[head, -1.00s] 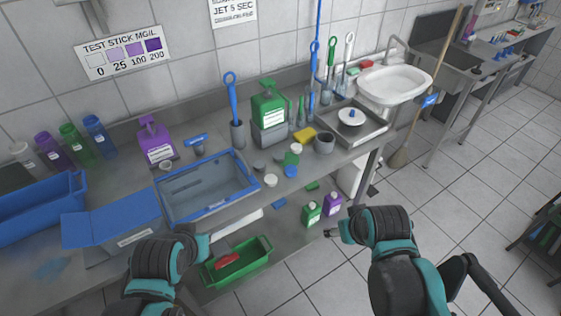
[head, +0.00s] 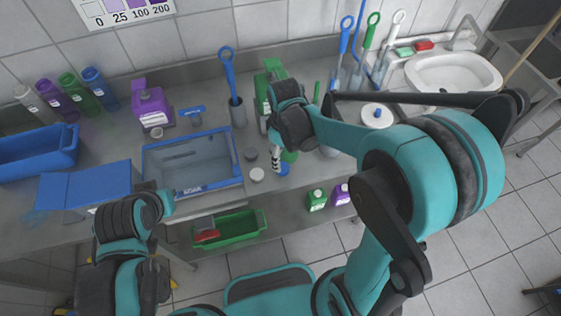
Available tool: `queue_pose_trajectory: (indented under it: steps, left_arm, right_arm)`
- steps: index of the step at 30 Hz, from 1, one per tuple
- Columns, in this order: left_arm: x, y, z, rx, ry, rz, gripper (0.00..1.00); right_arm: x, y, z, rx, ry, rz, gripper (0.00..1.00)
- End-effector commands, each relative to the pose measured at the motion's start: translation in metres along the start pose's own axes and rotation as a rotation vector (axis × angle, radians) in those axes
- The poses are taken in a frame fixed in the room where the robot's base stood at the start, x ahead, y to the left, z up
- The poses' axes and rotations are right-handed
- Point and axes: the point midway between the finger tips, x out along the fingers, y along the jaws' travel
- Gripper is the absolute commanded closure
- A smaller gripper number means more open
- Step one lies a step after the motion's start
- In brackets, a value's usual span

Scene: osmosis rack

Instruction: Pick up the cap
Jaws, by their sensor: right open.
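Small round cap-like pieces lie near the counter's front edge, right of the clear blue-rimmed bin: a dark grey one (head: 250,154) and a white one (head: 257,175). I cannot tell which is the task's cap. My right gripper (head: 276,160) is open and points down just right of these pieces, in front of a green bottle and beside a small blue piece (head: 283,169). Its wrist hides part of the counter behind it. My left arm is at the lower left, its gripper (head: 166,203) small and partly hidden, so its jaws are unclear.
The clear bin (head: 193,188) stands left of the pieces. A purple jug (head: 150,103) and a blue-handled brush in a holder (head: 237,112) stand behind. A green crate (head: 255,234) sits on the lower shelf. The sink (head: 455,72) is at right.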

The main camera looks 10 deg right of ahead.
Motion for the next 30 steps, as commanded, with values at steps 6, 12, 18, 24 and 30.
queue_pose_trajectory:
  steps: [6, 12, 18, 24, 30]
  left_arm:
    - [0.008, 0.0, 0.006, 0.0, 0.0, 0.0, 1.0]
    - [0.02, 0.0, 0.014, 0.0, 0.0, 0.0, 1.0]
    - [0.021, 0.0, 0.015, 0.0, 0.0, 0.0, 1.0]
    - [0.021, 0.0, 0.015, 0.0, 0.0, 0.0, 1.0]
    - [0.021, 0.0, 0.015, 0.0, 0.0, 0.0, 1.0]
  right_arm:
    - [0.023, 0.001, -0.002, 0.002, 0.001, 0.001, 0.36]
    - [0.055, 0.003, -0.005, 0.002, 0.002, 0.001, 0.36]
    - [0.065, 0.003, -0.005, 0.003, 0.002, 0.002, 0.36]
    - [0.064, 0.003, -0.005, 0.003, 0.002, 0.002, 0.52]
    - [0.064, 0.003, -0.005, 0.003, 0.002, 0.002, 0.7]
